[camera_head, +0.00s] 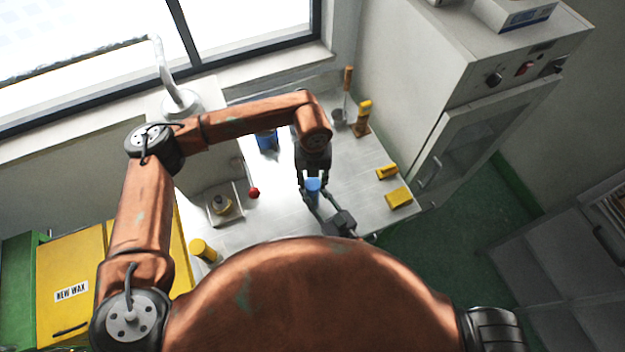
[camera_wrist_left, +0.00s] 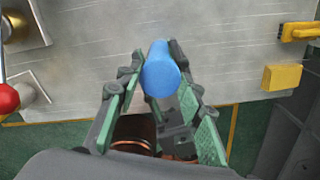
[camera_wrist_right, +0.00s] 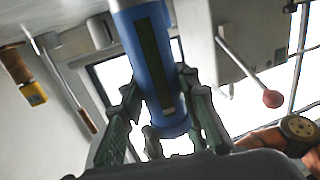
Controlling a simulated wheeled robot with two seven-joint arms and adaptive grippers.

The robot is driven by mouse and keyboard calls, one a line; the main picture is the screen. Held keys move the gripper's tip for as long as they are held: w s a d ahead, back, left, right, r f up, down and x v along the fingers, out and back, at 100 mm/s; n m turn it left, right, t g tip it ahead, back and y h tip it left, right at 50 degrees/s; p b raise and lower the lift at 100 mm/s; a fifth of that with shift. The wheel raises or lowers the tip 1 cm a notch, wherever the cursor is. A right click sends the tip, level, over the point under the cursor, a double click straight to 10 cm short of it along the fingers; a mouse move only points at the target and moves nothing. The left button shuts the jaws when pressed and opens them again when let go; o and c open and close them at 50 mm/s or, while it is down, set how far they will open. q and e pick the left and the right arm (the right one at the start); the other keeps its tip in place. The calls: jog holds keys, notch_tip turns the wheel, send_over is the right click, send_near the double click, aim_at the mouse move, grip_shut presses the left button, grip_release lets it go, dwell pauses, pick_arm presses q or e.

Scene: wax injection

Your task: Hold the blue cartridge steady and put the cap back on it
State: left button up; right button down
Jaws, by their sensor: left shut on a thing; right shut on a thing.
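The blue cartridge (camera_wrist_right: 150,60) has a long dark window down its side. My right gripper (camera_wrist_right: 158,88) is shut around it, one finger on each side. A wider blue ring, which looks like the cap (camera_wrist_right: 174,130), is at one end of the cartridge. In the left wrist view the smooth blue end (camera_wrist_left: 162,78) sits between the fingers of my left gripper (camera_wrist_left: 157,58). In the head view the left gripper (camera_head: 313,176) is directly above the right gripper (camera_head: 325,205), with blue between them. The fingers hide whether the cap is fully seated.
The steel table (camera_head: 285,215) lies beneath. A red ball knob (camera_head: 254,192) and another blue object (camera_head: 266,140) are to the left. Yellow blocks (camera_head: 398,198) lie near the right edge. A grey cabinet (camera_head: 470,85) stands at right. The table between the grippers and the yellow blocks is clear.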

pick_arm(q)
jog(key=c, duration=0.7)
jog(key=shift+o, duration=0.2)
jog(key=m, duration=0.3)
jog(key=shift+m, duration=0.3)
jog(key=m, duration=1.4)
jog(key=o, duration=1.3)
jog(key=shift+c, duration=0.2)
